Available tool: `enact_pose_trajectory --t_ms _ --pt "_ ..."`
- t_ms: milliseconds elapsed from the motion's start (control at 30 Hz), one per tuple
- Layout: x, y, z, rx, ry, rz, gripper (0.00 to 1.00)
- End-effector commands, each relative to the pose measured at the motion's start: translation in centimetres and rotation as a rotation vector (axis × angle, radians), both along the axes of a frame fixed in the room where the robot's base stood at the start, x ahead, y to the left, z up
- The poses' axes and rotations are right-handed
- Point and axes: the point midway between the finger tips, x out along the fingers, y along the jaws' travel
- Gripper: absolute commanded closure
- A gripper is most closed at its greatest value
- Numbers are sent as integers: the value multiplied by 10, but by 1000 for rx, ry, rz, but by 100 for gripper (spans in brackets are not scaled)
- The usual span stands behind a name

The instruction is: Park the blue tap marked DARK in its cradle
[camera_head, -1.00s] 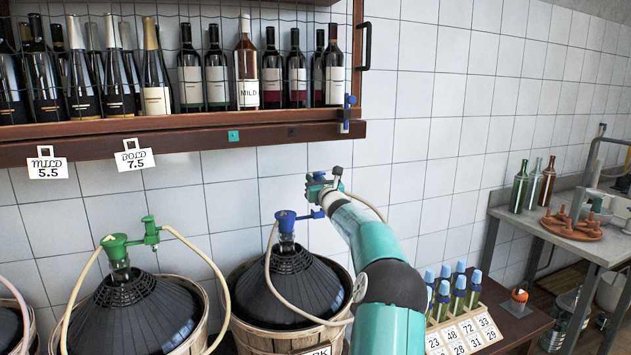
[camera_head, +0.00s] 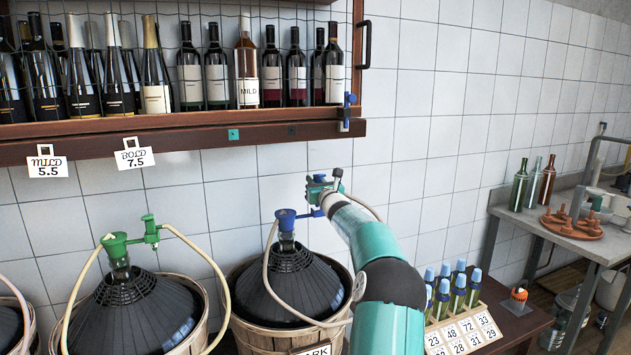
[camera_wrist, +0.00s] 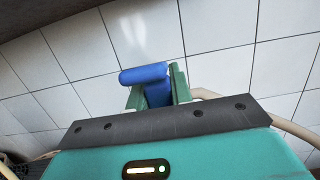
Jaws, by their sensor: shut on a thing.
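My gripper (camera_head: 320,187) is shut on the blue tap, which shows in the wrist view (camera_wrist: 146,74) as a blue cylinder between the two green fingers (camera_wrist: 158,92). In the head view the tap is mostly hidden by the gripper. It is just above and right of the blue bung (camera_head: 286,218) on the right demijohn (camera_head: 300,285). A short blue arm (camera_head: 316,213) sticks out from this bung below the gripper, likely the cradle; I cannot tell whether the tap touches it. A pale hose trails behind my gripper. The basket's label (camera_head: 316,350) is partly hidden and reads "ARK".
A green tap (camera_head: 151,231) sits beside a green bung (camera_head: 115,243) on the neighbouring demijohn (camera_head: 135,310). A bottle shelf (camera_head: 190,135) hangs above. A rack of numbered vials (camera_head: 462,333) stands right of my arm. The tiled wall (camera_head: 430,130) is behind.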

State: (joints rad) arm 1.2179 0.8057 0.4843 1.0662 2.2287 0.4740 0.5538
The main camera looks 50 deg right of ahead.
Motion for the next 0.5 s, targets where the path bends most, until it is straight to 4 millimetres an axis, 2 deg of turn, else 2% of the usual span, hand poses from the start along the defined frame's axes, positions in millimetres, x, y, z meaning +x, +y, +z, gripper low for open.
enact_pose_trajectory --t_ms 500 --pt "0 0 -10 1 -1 0 100"
